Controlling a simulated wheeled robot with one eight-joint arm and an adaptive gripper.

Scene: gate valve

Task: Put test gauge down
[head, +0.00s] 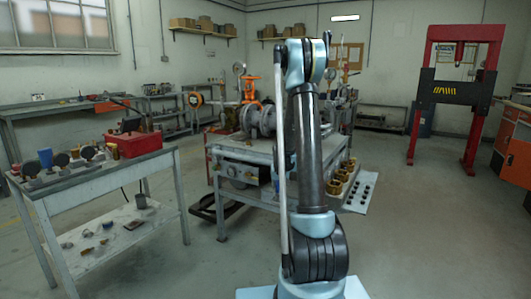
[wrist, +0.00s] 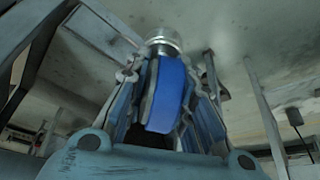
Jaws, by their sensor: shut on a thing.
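My gripper (wrist: 168,72) is shut on a blue, thick, rounded body with a metal fitting at its upper end, which I take to be the test gauge (wrist: 170,98). The gauge sits between the two fingers in the wrist view, its metal end pointing up in the picture. Its dial face does not show. In the head view my arm rises through the middle and hides the gripper and the held gauge. The side table (head: 103,180) at left carries several small round-faced items and a blue item (head: 45,158).
A red box (head: 135,143) stands on the side table, with small parts on the shelf (head: 120,232) below. A central bench (head: 240,152) bears the valve with an orange handwheel (head: 250,82). A red press (head: 455,90) stands at right. Open floor (head: 430,220) lies at right.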

